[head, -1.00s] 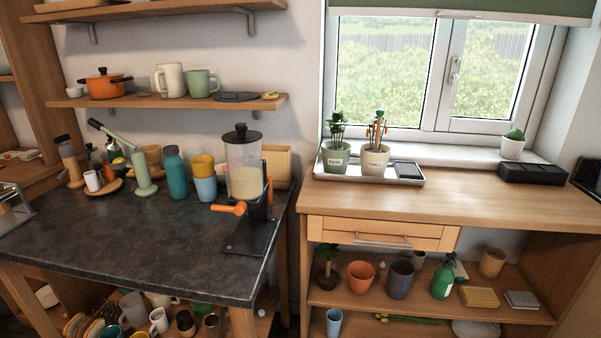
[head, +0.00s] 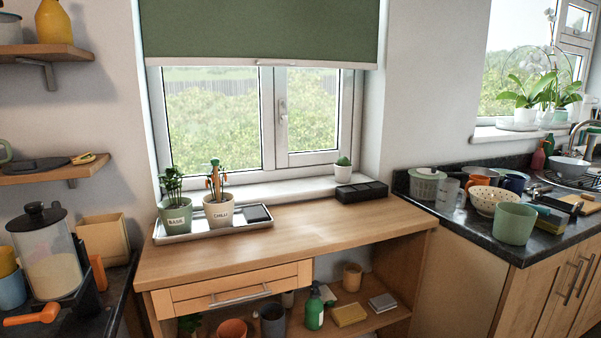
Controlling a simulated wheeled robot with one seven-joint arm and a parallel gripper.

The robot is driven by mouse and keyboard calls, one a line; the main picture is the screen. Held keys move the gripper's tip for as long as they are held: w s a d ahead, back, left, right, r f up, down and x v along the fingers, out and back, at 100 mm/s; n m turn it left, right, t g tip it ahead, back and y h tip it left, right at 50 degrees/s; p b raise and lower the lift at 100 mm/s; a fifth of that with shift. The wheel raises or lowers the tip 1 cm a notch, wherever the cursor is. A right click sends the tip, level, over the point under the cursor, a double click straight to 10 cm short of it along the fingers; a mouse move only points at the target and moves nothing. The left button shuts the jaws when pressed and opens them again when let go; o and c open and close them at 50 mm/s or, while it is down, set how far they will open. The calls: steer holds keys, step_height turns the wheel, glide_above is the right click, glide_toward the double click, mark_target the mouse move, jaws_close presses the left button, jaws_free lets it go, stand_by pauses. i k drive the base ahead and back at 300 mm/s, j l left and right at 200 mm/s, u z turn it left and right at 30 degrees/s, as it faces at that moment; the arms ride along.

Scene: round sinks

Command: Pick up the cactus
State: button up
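The cactus (head: 343,161) is a small green plant in a white pot (head: 343,173). It stands upright on the white windowsill (head: 280,190), at the right end below the window. A black divided tray (head: 362,191) sits just in front of it on the wooden counter and does not hide the cactus top. My gripper is not in the head view.
A green blind (head: 260,30) hangs above. Dark worktops with a blender (head: 50,255) and crockery (head: 515,223) flank it.

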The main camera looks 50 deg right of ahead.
mark_target(343, 168)
steer(key=z, duration=1.2)
